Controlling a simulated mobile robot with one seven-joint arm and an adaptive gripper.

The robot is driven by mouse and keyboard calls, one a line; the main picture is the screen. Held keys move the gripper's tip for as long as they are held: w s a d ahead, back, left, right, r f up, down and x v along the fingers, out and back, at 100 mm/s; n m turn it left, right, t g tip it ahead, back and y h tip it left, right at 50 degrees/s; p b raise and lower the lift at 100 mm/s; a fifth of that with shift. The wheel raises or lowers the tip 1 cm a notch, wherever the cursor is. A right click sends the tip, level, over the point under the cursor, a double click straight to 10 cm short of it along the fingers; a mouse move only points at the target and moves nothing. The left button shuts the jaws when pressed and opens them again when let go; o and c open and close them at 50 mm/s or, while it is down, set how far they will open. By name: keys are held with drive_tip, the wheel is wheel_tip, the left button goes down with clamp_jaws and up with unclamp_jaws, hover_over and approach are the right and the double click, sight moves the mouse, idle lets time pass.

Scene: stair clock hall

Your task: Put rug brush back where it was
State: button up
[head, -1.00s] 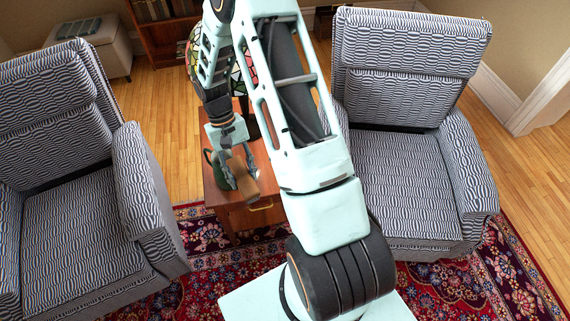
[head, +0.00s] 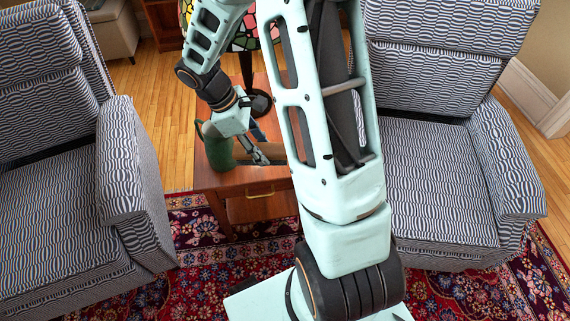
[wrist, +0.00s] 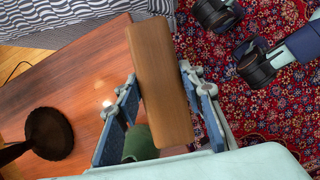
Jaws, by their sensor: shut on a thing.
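The rug brush shows as a plain brown wooden block (wrist: 160,80) in the wrist view. It is held between the two blue-grey fingers of my gripper (wrist: 163,95), which is shut on it. Its bristles are not in sight. In the head view my gripper (head: 258,153) is over the front of the wooden side table (head: 222,181), and the brush is hard to make out against the wood there.
A stained-glass lamp with a dark round base (wrist: 50,133) stands farther back on the table. Patterned armchairs flank it, left (head: 60,215) and right (head: 430,180). A red rug (head: 185,245) lies in front. Much of the tabletop (wrist: 75,85) is bare.

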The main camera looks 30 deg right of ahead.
drive_tip(key=shift+w+d+f+n+t+b, duration=0.1)
drive_tip(key=shift+d+f+n+t+b, duration=0.2)
drive_tip(key=shift+f+n+b, duration=0.5)
drive_tip(key=shift+w+d, duration=0.2)
drive_tip(key=shift+d, duration=0.05)
drive_tip(key=w+d+f+b, duration=0.1)
drive_tip(key=w+d+f, duration=0.1)
drive_tip(key=d+f, duration=0.1)
drive_tip(key=w+d+f, duration=0.2)
drive_tip(key=w+d, duration=0.1)
drive_tip(key=w+d+f+b, duration=0.1)
drive_tip(key=w+d+f, duration=0.2)
drive_tip(key=shift+d+f+b, duration=0.3)
drive_tip(key=shift+w+d+f+b, duration=0.1)
drive_tip(key=shift+f+b, duration=0.05)
drive_tip(key=shift+f, duration=0.5)
drive_tip(key=shift+w+d+f+b, duration=0.1)
drive_tip(key=shift+w+f+b, duration=0.05)
drive_tip(key=shift+f, duration=0.5)
drive_tip(key=shift+w+d+f+b, duration=0.1)
drive_tip(key=shift+f+b, duration=0.05)
drive_tip(key=shift+f, duration=0.5)
drive_tip(key=shift+f, duration=0.1)
drive_tip(key=shift+f, duration=0.15)
drive_tip(key=o, duration=1)
